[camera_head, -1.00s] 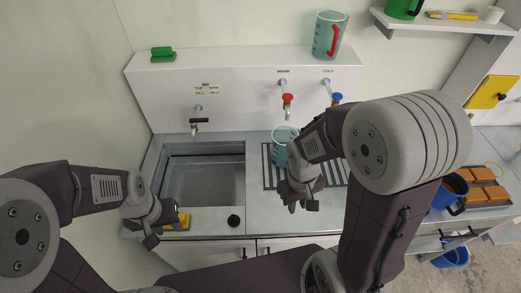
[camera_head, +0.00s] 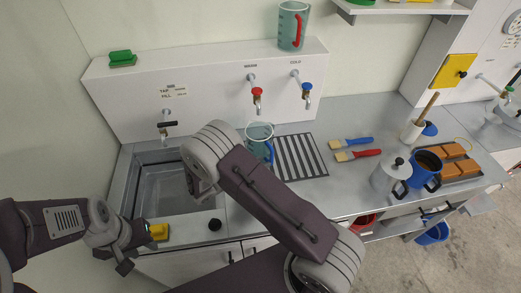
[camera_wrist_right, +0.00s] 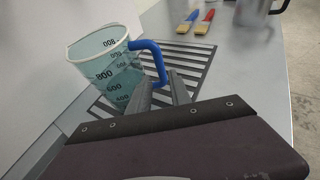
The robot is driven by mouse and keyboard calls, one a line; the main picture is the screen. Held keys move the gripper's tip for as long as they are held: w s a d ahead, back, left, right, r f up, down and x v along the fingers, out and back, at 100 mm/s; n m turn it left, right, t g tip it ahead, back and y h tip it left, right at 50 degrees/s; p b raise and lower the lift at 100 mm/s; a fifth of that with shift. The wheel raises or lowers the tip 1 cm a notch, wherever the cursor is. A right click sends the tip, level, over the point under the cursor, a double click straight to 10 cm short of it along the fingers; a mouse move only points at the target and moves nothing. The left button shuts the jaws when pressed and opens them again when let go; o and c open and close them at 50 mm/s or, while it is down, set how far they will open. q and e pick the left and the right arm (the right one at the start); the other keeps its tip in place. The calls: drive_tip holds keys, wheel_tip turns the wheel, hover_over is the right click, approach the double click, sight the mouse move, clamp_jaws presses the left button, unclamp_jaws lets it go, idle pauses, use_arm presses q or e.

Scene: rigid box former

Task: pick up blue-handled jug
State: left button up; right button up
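The blue-handled jug (camera_head: 257,141) is a clear, teal-tinted measuring jug, upright on the counter at the left end of the striped drain grid (camera_head: 300,158). In the right wrist view the jug (camera_wrist_right: 105,68) is close, with its blue handle (camera_wrist_right: 150,50) pointing right. My right gripper (camera_wrist_right: 160,88) is open there, its two fingers slightly apart at the lower end of the handle; whether they touch it I cannot tell. In the head view my right arm hides that gripper. My left gripper (camera_head: 138,251) looks open and empty, beside a yellow sponge (camera_head: 158,232).
A sink (camera_head: 165,190) lies left of the jug, with taps above. A red-handled jug (camera_head: 293,25) stands on the upper ledge. Counter around the brushes is clear.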

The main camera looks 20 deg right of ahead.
sight(271, 159)
drive_tip(key=shift+d, duration=0.3)
drive_tip(key=p+x, duration=0.1)
drive_tip(key=x, duration=0.1)
drive_tip(key=shift+w+d+f, duration=0.1)
drive_tip(key=shift+d+f, duration=0.05)
drive_tip(key=shift+d, duration=0.2)
drive_tip(key=shift+w+d+f, duration=0.25)
drive_tip(key=shift+d+f, duration=0.05)
drive_tip(key=shift+d, duration=0.05)
drive_tip(key=p+x, duration=0.1)
drive_tip(key=x, duration=0.3)
drive_tip(key=shift+d+f+p, duration=0.2)
drive_tip(key=shift+d+p, duration=0.1)
drive_tip(key=shift+w+d+f, duration=0.1)
drive_tip(key=shift+d+f, duration=0.05)
clamp_jaws()
